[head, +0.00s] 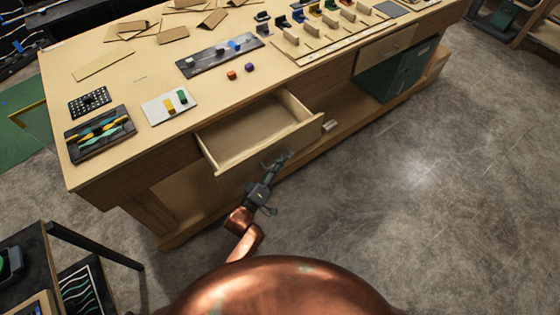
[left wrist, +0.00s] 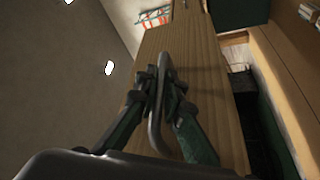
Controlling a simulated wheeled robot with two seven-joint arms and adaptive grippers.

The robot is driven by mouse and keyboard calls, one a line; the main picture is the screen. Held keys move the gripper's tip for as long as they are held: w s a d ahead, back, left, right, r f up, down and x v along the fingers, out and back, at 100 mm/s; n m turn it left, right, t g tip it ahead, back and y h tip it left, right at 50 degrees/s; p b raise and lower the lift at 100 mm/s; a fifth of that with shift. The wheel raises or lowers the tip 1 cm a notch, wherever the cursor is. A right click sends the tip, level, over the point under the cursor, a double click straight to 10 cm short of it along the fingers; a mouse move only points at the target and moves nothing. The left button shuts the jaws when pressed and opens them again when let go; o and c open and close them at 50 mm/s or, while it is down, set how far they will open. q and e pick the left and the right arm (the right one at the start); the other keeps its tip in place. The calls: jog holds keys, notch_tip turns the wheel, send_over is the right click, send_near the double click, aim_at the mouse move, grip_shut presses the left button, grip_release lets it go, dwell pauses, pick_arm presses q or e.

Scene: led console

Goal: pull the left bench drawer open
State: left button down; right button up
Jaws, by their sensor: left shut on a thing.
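The left bench drawer (head: 256,132) is pulled out from the front of the wooden bench, and its inside looks empty. My left gripper (head: 279,163) is at the middle of the drawer front, shut on the drawer's handle. In the left wrist view the handle (left wrist: 155,127) is a curved grey bar, and my left gripper's fingers (left wrist: 160,92) close around it against the wooden drawer front (left wrist: 207,62). In the head view the gripper mostly hides the handle. My right gripper is not in view.
The bench top (head: 134,85) holds a dark pen tray (head: 99,134), a white card (head: 169,106), a dark strip (head: 219,55) and small blocks. A second drawer (head: 385,49) is shut at the right, above a green cabinet (head: 396,73). The floor to the right is clear.

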pick_arm(q)
jog(key=shift+s, duration=0.1)
jog(key=s+d+p, duration=0.1)
jog(key=s, duration=0.1)
jog(key=s+d+p, duration=0.1)
jog(key=shift+s+d+f, duration=0.1)
jog(key=shift+s+d, duration=0.25)
jog(key=c, duration=2.3)
grip_release()
